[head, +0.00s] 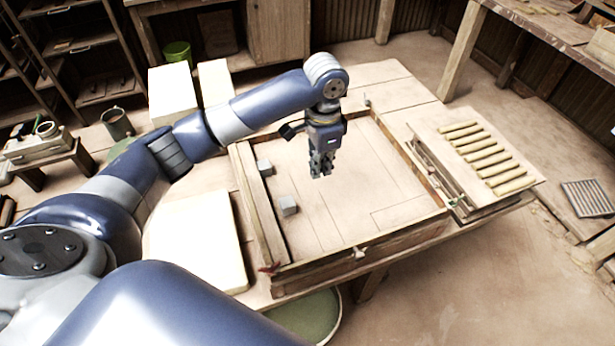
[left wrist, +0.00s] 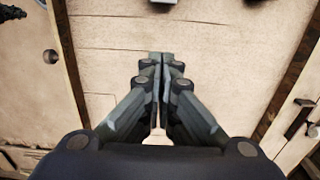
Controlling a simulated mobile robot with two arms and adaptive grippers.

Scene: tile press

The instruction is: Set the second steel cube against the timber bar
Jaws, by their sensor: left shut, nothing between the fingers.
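Two small grey steel cubes lie inside the wooden frame in the head view. The farther cube (head: 264,167) sits close beside the timber bar (head: 262,215), seemingly against it. The nearer cube (head: 288,205) lies on the frame floor, to the right of the bar, with a small gap seeming to show. My left gripper (head: 321,172) hangs fingers-down over the frame, to the right of both cubes, shut and empty. Its closed fingers also show in the left wrist view (left wrist: 161,58). My right gripper is not in view.
The wooden frame (head: 355,252) has raised walls around a mostly bare floor. A board with several pale rods (head: 490,160) lies to its right. A pale slab (head: 198,240) lies left of the frame, and pale blocks (head: 172,93) stand behind my left arm.

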